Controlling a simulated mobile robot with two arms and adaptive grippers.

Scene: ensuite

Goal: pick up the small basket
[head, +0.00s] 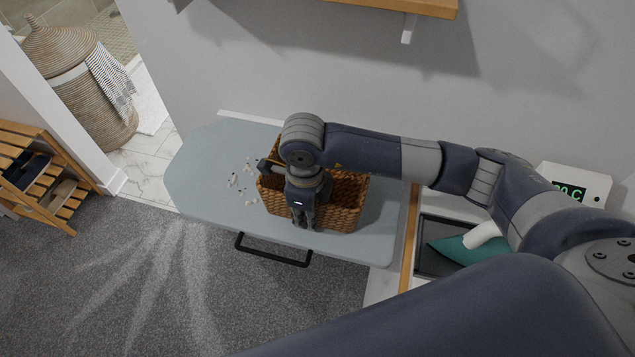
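The small basket (345,217) is brown wicker and rectangular. It stands upright on the pale blue-grey folding board (210,178) by the wall. My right arm reaches in from the right, and its wrist covers the basket's left and middle part. My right gripper (304,224) points down at the basket's near side. Its fingertips overlap the near wall in the picture; I cannot tell whether they touch it or how far apart they are. My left gripper is not in view.
Small white and dark bits (243,183) lie left of the basket. A tray (433,262) with a teal-and-white iron-like object (459,250) and a white box with a green display (571,188) stand right. A shelf (420,6) juts from the wall above. A large lidded wicker hamper (85,90) stands far left.

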